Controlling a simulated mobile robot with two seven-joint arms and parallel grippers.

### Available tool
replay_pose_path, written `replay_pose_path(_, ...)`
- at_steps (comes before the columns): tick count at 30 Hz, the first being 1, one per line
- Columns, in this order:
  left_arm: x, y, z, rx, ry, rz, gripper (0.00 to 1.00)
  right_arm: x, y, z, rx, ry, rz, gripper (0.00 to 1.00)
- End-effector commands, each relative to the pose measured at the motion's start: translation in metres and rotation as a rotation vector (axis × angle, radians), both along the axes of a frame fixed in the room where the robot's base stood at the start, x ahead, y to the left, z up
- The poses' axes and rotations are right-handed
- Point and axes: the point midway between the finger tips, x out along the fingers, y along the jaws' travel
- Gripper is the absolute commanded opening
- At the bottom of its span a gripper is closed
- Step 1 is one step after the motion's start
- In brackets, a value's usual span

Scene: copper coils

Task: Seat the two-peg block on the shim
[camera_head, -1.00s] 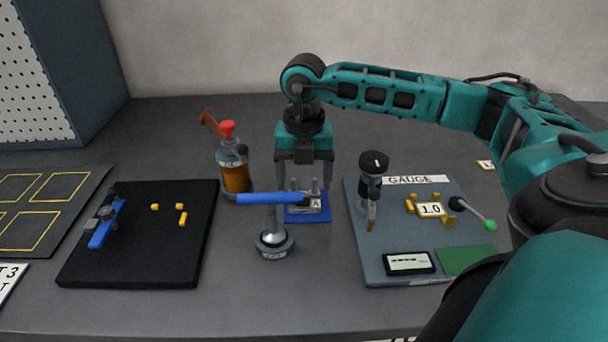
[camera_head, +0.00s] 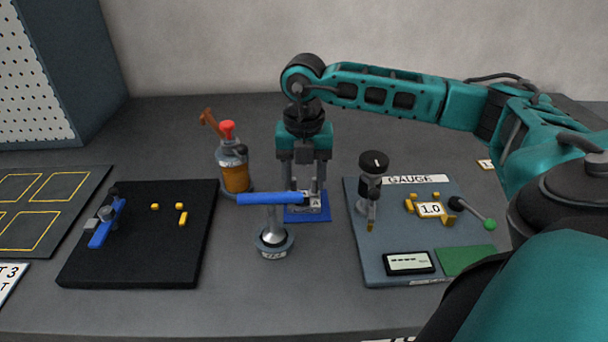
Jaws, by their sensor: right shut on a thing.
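The two-peg block (camera_head: 312,204) is grey metal and sits on a small blue pad (camera_head: 318,217) at the middle of the bench. The end of a blue bar hides part of it. My right gripper (camera_head: 308,192) points straight down over the block, with its fingers closed in on the block's pegs. The fingers cover most of the pegs. I cannot pick out the shim for sure. My left gripper is not in view.
A stand with a blue bar (camera_head: 268,199) stands just in front of the block. An orange bottle (camera_head: 235,172) is behind left. A gauge plate (camera_head: 390,240) with a dial post (camera_head: 372,178) lies to the right. A black board (camera_head: 140,255) lies to the left.

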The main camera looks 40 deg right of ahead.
Motion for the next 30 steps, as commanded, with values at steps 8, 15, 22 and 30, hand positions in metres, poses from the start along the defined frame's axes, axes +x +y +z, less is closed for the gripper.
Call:
replay_pose_path(8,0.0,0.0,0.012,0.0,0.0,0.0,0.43,0.0,0.0,0.015,0.0,-0.001,0.0,0.21)
replay_pose_path(15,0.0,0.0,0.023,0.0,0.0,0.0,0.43,0.0,0.0,0.029,0.001,-0.002,0.0,0.21)
replay_pose_path(22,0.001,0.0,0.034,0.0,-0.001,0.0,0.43,0.001,0.0,0.043,0.001,-0.004,0.0,0.21)
replay_pose_path(30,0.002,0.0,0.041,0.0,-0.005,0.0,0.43,0.0,0.0,0.051,0.0,-0.001,0.0,0.21)
